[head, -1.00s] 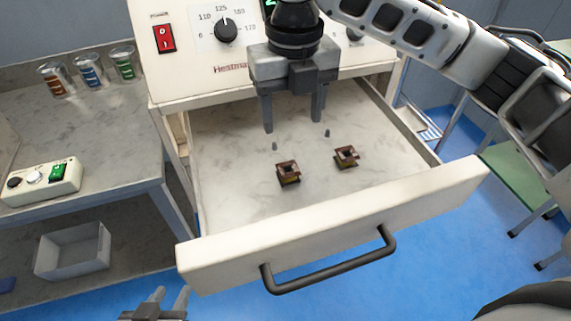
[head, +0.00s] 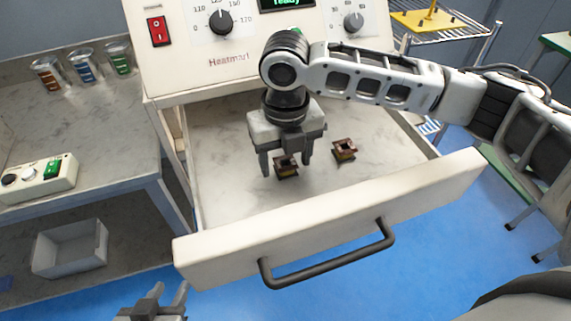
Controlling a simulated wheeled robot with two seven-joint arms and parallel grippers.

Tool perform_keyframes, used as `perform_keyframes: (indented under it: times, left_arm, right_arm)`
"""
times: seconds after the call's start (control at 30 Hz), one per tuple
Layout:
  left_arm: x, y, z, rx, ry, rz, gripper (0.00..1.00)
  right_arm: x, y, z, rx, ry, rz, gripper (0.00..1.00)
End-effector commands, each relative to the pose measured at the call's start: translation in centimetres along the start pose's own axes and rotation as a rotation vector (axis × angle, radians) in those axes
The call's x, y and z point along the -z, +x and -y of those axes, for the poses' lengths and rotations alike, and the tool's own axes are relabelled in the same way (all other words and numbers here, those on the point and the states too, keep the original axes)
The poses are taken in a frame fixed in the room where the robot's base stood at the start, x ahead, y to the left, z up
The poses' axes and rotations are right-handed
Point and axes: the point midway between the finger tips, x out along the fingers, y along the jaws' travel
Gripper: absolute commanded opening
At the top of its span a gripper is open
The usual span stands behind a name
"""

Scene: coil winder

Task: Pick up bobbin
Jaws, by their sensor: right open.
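Two small dark brown bobbins lie in the open drawer (head: 225,205) of the white machine. The left bobbin (head: 287,170) sits between and just under the fingers of my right gripper (head: 285,172), which partly cover it. The right bobbin (head: 344,149) lies a short way to the right, uncovered. My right gripper is open and points down into the drawer; whether its fingers touch the left bobbin I cannot tell. My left gripper (head: 172,300) is low at the bottom edge, outside the drawer, with its fingers apart and empty.
The drawer front with its black handle (head: 330,262) stands between me and the bobbins. The machine body (head: 190,75) rises behind. On the left are a bench with several glass beakers (head: 83,70), a switch box (head: 38,178) and a grey bin (head: 70,248).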

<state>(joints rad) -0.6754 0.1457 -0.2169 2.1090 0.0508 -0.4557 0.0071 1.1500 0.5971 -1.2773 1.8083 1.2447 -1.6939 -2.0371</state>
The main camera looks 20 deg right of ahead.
Motion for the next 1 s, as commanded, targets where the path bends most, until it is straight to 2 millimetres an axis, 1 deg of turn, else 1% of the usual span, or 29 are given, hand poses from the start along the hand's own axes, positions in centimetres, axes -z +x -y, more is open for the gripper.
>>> perform_keyframes:
  times: [0.1, 0.13, 0.17, 0.2, 0.27, 0.3, 0.57, 0.73, 0.83, 0.93, 1.0]
  left_arm:
    - [0.1, 0.0, 0.0, 0.0, -0.001, -0.001, 0.36]
    - [0.1, 0.0, 0.0, 0.0, -0.002, -0.001, 0.36]
    - [0.1, 0.0, 0.0, 0.0, -0.002, -0.002, 0.36]
    - [0.1, 0.0, 0.0, 0.0, -0.002, -0.002, 0.36]
    - [0.1, 0.0, 0.0, 0.0, -0.002, -0.002, 0.36]
    - [0.1, 0.0, 0.0, 0.0, -0.003, -0.002, 0.36]
    - [0.1, 0.0, 0.0, 0.0, -0.002, -0.003, 0.36]
    - [0.1, 0.0, 0.0, 0.0, -0.002, -0.003, 0.36]
    - [0.1, 0.0, 0.0, 0.0, -0.003, -0.003, 0.36]
    - [0.1, 0.0, 0.0, 0.0, -0.003, -0.003, 0.36]
    - [0.3, -0.1, 0.0, 0.001, -0.002, -0.003, 0.36]
  right_arm:
    - [0.0, 0.0, 0.0, 0.0, 0.0, 0.0, 0.6]
    - [0.0, 0.0, 0.0, 0.0, 0.0, 0.0, 0.54]
    - [0.0, 0.0, 0.0, 0.0, 0.0, 0.0, 0.46]
    - [0.0, -0.1, 0.0, 0.0, 0.0, 0.0, 0.35]
    - [0.0, -0.1, 0.0, 0.0, 0.0, 0.0, 0.18]
    - [0.0, -0.1, 0.0, 0.0, 0.0, 0.0, 0.12]
    - [0.0, -0.1, 0.0, 0.0, 0.0, 0.001, 0.12]
    - [-0.1, -0.8, 0.0, -0.001, 0.001, 0.003, 0.12]
    - [-0.1, -1.9, 0.0, -0.001, 0.0, 0.004, 0.12]
    - [-0.1, -3.6, 0.0, -0.002, 0.0, 0.005, 0.12]
    - [1.2, -4.9, 0.0, -0.002, -0.004, 0.005, 0.12]
